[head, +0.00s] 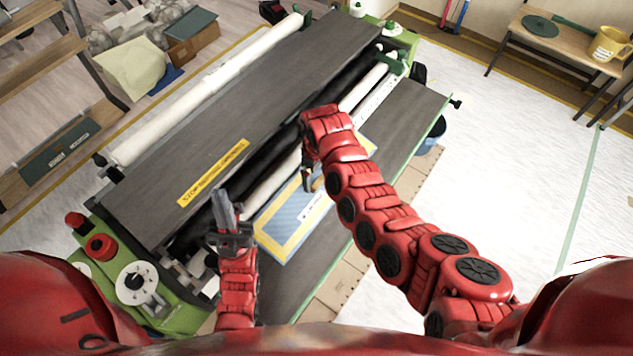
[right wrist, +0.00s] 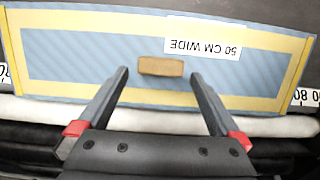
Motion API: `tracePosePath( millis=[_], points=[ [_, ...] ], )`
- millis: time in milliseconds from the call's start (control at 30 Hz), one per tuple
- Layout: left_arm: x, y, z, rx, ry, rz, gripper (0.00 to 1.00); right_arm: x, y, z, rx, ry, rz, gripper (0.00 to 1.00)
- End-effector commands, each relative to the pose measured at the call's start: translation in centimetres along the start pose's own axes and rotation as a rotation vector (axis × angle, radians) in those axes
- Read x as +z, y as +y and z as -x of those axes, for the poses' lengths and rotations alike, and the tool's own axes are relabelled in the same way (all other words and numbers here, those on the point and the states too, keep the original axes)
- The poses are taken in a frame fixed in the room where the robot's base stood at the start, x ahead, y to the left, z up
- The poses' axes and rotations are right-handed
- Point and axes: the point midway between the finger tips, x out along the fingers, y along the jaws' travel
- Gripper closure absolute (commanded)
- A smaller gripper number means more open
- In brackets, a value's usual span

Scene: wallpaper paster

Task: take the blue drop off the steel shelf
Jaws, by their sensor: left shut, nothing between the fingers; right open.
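The blue drop (head: 279,227) is a flat blue sheet with a yellow border and a "50 CM WIDE" label. It lies on the grey steel shelf (head: 405,120) at the front of the machine. A small tan block (right wrist: 160,66) sits on the middle of the sheet in the right wrist view, where the sheet (right wrist: 90,60) also shows. My right gripper (right wrist: 160,76) is open above the sheet, its fingertips on either side of the block and not closed on it. My left gripper (head: 223,203) is shut and empty, left of the sheet. My right arm hides part of the sheet in the head view.
The green-ended machine has a dark upper deck with a yellow label (head: 213,172). White rollers (head: 205,92) run along it. The floor on the right is clear.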

Motion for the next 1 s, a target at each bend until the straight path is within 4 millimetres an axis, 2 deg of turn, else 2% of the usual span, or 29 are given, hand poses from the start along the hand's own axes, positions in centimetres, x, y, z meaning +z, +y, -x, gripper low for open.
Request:
tracePosePath(
  millis=[200, 467, 900, 967, 1000],
  points=[
    [-0.1, 0.0, -0.4, 0.000, 0.000, 0.000, 1.00, 0.0, 0.0, -1.4, 0.000, -0.001, 0.000, 0.00],
    [-0.1, 0.0, -0.4, 0.000, 0.000, 0.000, 1.00, 0.0, 0.0, -1.6, 0.000, 0.000, -0.001, 0.00],
    [-0.1, 0.0, -0.4, 0.000, 0.000, 0.000, 1.00, 0.0, 0.0, -1.6, 0.000, 0.000, -0.001, 0.77],
    [-0.1, 0.0, -0.4, 0.000, 0.000, 0.000, 1.00, 0.0, 0.0, -1.6, 0.000, 0.000, -0.001, 0.88],
    [-0.1, 0.0, -0.4, 0.000, 0.000, 0.000, 1.00, 0.0, 0.0, -1.6, 0.000, 0.000, -0.001, 0.90]
  ],
)
